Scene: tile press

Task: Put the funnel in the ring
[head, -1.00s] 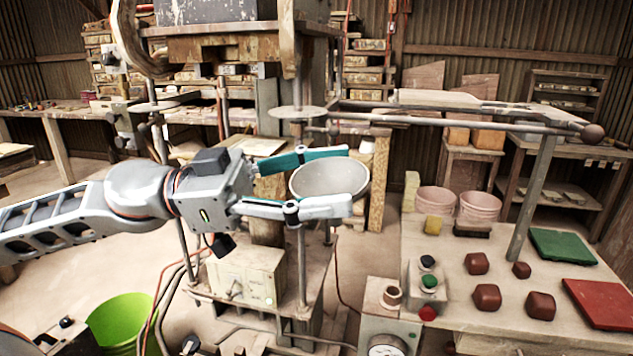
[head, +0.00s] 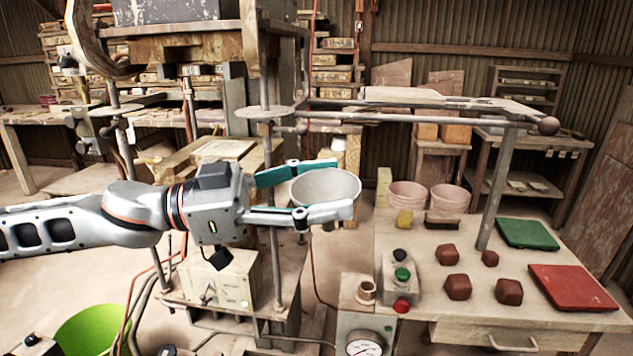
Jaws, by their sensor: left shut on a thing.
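The funnel (head: 325,187) shows as a pale grey, wide-mouthed bowl with its open side up. Any spout below it is hidden. My left gripper (head: 322,190) is shut on it, with one finger along the far side and one along the near side of its rim. The funnel is held in the air. A small tan ring (head: 366,290), which seems to be the task's ring, sits on top of the gauge box at the front. In the picture the funnel is above and a little left of it. My right gripper is not in view.
A long bar with a ball end (head: 548,125) reaches right above the table. The table (head: 430,240) holds a button box (head: 402,276), several red-brown lumps, and green and red slabs.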

